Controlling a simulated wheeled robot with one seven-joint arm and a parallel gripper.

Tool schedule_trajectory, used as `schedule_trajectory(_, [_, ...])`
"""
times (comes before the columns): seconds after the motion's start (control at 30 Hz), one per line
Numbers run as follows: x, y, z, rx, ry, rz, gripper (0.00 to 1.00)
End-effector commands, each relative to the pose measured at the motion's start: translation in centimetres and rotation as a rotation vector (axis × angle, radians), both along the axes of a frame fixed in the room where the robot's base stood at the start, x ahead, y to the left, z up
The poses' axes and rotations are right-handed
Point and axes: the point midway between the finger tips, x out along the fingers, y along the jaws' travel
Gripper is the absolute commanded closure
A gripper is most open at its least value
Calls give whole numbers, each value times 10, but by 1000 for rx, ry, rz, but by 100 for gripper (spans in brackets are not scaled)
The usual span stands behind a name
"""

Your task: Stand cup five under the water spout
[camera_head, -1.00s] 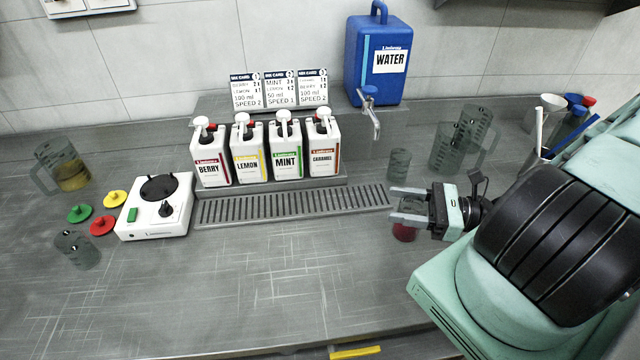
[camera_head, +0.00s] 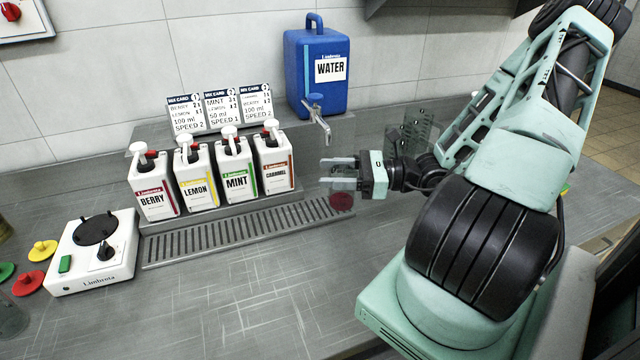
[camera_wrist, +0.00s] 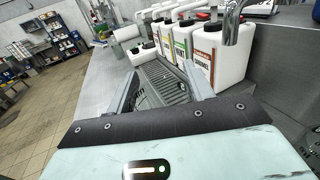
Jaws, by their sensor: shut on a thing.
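The blue water container (camera_head: 318,72) stands at the back with its metal spout (camera_head: 321,122) pointing down toward the front. My gripper (camera_head: 340,174) points left, with its fingers around a clear cup holding some red liquid (camera_head: 342,201). In the wrist view, the clear cup (camera_wrist: 160,86) shows faintly between the fingers.
BERRY, LEMON, MINT and CARAMEL bottles (camera_head: 273,160) stand left of the gripper, behind the drip grate (camera_head: 235,235). Clear measuring jugs (camera_head: 417,125) stand behind my arm. A white mixer base (camera_head: 95,255) is at left.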

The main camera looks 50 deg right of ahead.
Motion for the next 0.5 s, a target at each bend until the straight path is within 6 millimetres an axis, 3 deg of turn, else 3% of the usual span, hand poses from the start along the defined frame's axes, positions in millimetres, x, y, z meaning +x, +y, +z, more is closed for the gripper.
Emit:
schedule_trajectory(0.33, [70,-33,3,-2,-3,1,81])
schedule_trajectory(0.5, [70,-33,-22,4,3,0,81])
